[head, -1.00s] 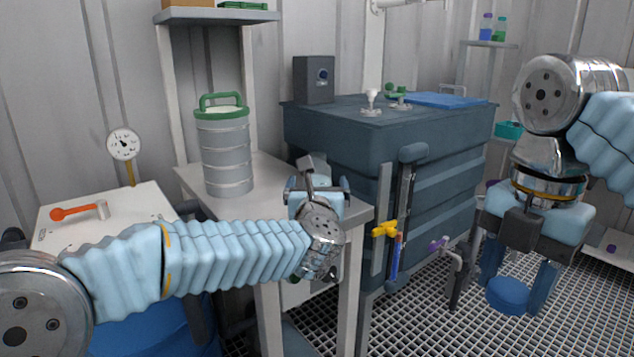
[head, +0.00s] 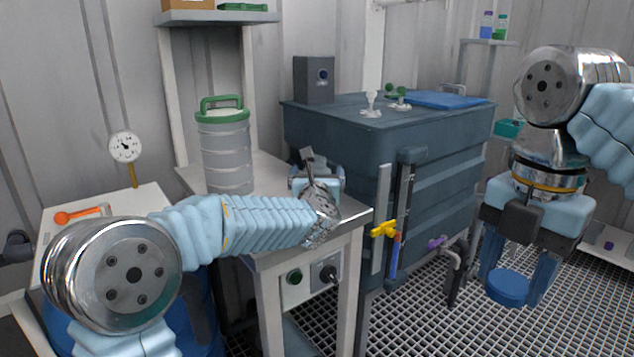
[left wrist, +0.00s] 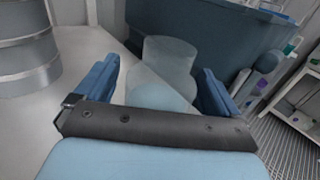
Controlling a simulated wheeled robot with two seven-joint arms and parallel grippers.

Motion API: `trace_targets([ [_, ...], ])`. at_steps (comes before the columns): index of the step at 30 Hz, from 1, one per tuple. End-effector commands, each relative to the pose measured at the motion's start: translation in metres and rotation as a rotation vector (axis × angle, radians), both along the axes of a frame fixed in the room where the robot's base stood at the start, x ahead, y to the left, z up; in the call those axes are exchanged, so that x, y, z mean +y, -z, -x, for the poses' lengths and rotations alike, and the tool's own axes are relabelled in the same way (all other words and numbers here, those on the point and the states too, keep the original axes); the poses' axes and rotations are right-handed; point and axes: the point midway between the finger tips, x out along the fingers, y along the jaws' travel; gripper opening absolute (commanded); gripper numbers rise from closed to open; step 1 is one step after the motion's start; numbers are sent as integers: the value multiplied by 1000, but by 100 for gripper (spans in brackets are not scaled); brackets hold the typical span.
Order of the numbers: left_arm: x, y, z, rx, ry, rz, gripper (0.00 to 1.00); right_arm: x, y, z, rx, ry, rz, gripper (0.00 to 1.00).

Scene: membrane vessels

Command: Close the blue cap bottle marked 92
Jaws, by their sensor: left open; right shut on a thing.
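A translucent, colourless bottle (left wrist: 168,62) stands on the grey bench, between and just beyond the fingers of my left gripper (left wrist: 160,72) in the left wrist view. No cap shows on it, and no number is readable. The left gripper is open, and the fingers look apart from the bottle. In the head view my left gripper (head: 318,180) is over the bench's front right part, and its own body hides the bottle. My right gripper (head: 518,285) points down at the right, shut on a round blue cap (head: 507,289), held in the air over the grating floor.
A ribbed grey canister (head: 224,155) with a green lid stands on the bench (head: 262,180) left of my left gripper. A large dark tank (head: 440,140) with a yellow valve (head: 384,228) stands behind and right. Open air lies between the bench and my right gripper.

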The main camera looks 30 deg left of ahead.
Motion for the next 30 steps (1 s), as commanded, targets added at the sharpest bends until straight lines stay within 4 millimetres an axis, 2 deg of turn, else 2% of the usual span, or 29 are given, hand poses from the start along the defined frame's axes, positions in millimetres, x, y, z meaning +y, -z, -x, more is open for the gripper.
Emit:
trace_targets([
  [3,3,0,-7,0,1,1,96,0,-2,0,0,0,0,23],
  [13,3,0,-7,0,1,1,96,0,-2,0,0,0,0,23],
  [27,3,0,-7,-1,1,0,26,0,-2,0,0,0,0,23],
  [30,3,0,-7,-1,1,0,26,0,-2,0,0,0,0,23],
])
